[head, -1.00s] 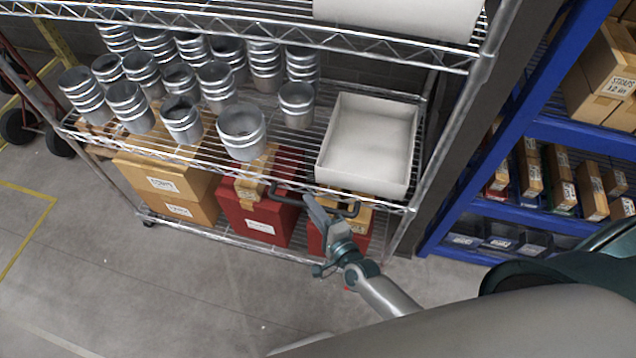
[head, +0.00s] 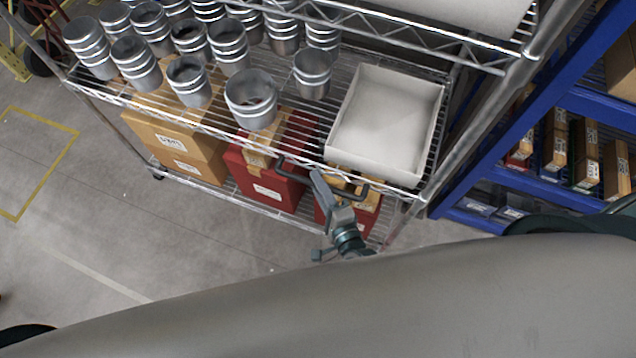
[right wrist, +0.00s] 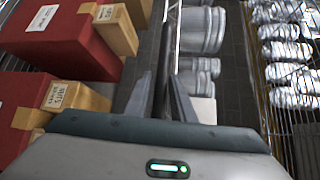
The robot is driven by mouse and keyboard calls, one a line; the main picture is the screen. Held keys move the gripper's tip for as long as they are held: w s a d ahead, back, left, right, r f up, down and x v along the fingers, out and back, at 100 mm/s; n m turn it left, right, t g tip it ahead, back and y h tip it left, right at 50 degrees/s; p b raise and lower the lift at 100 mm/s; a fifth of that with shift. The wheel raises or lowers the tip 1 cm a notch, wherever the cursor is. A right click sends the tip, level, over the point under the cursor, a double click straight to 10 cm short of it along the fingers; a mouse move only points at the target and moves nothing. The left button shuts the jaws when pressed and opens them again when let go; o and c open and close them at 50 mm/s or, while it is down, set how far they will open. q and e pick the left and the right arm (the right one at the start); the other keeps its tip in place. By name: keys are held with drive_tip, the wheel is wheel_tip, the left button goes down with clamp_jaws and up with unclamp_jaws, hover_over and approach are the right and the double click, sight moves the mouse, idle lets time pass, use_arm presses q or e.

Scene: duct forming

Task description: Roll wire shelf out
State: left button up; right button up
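The wire shelf (head: 225,136) is a chrome rack on casters, seen at a slant in the head view. A dark bar handle (head: 294,166) sits at the right of its front edge, by the middle level. My right gripper (head: 318,178) is at the middle of this handle, its fingers around the bar and seemingly closed on it. My left gripper is not in view.
A blue rack (head: 570,190) stands close on the right. Open floor (head: 130,235) with yellow lines lies front left.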

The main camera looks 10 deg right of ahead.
drive_tip(key=shift+o, duration=0.5)
drive_tip(key=shift+w, duration=0.1)
drive_tip(key=b+v, duration=0.5)
drive_tip(key=v, duration=1.2)
drive_tip(key=shift+s, duration=0.2)
drive_tip(key=shift+f, duration=0.1)
